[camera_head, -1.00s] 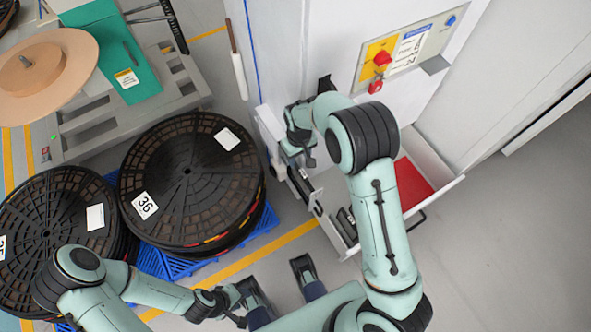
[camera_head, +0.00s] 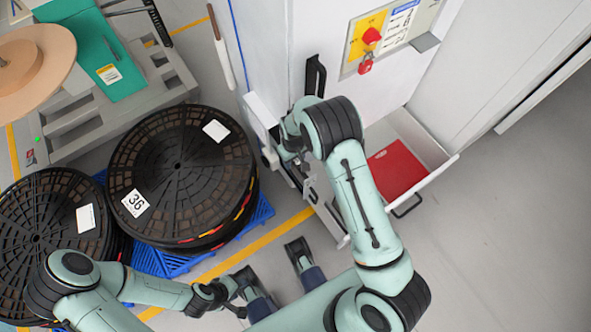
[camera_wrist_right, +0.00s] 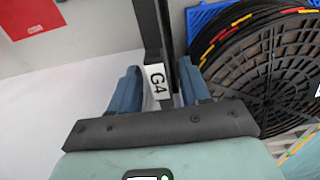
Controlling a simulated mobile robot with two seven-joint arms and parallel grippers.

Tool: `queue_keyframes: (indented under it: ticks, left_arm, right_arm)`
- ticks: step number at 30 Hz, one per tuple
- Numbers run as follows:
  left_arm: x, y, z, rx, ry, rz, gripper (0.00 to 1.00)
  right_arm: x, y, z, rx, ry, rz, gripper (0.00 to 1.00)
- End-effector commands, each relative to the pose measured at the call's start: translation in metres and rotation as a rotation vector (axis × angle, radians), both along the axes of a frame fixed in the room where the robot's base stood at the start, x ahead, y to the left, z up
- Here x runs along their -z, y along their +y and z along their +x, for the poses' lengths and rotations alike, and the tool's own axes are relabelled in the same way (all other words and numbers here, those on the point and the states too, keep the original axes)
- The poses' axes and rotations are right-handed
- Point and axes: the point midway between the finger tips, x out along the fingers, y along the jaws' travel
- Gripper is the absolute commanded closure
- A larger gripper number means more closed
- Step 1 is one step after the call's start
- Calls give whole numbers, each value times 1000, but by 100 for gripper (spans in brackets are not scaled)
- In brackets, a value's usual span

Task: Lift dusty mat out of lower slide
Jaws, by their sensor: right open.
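A flat red mat (camera_head: 392,168) lies in an open white slide (camera_head: 436,152) that sticks out low from the white cabinet. My right arm covers the mat's left part. A red patch, apparently the mat, also shows at the top left of the right wrist view (camera_wrist_right: 32,17). My right gripper (camera_head: 289,157) is by the cabinet's left edge, apart from the mat.
Black reels (camera_head: 185,170) stand on a blue pallet (camera_head: 155,262) left of my right gripper. The cabinet (camera_head: 330,30) has a black handle (camera_head: 315,75) and a red switch (camera_head: 371,36). Grey floor (camera_head: 510,240) is clear at the right.

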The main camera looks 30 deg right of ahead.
Motion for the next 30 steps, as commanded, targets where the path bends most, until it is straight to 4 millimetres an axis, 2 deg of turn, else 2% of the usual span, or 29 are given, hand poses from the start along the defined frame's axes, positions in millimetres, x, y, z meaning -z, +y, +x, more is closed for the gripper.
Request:
queue_keyframes:
  ticks: [1, 3, 9, 10, 14, 25, 30]
  left_arm:
    - [4, 1, 3, -3, -6, 4, 57]
    - [5, 2, 5, -6, -13, 7, 57]
    - [4, 3, 6, -7, -16, 8, 57]
    - [4, 3, 6, -7, -16, 8, 57]
    - [4, 3, 6, -7, -16, 8, 57]
    - [4, 3, 5, -7, -14, 7, 57]
    - [0, 1, 2, -3, -5, 2, 57]
  right_arm:
    - [10, 1, 0, -1, 3, 1, 53]
    - [16, 1, 0, -1, 2, 1, 53]
    - [16, 1, 0, -1, 0, 1, 53]
    - [16, 1, 0, -1, 0, 1, 56]
    - [16, 1, 0, -1, 0, 1, 99]
    - [14, 1, 0, -1, -1, 1, 100]
    - [1, 1, 1, -1, -3, 1, 100]
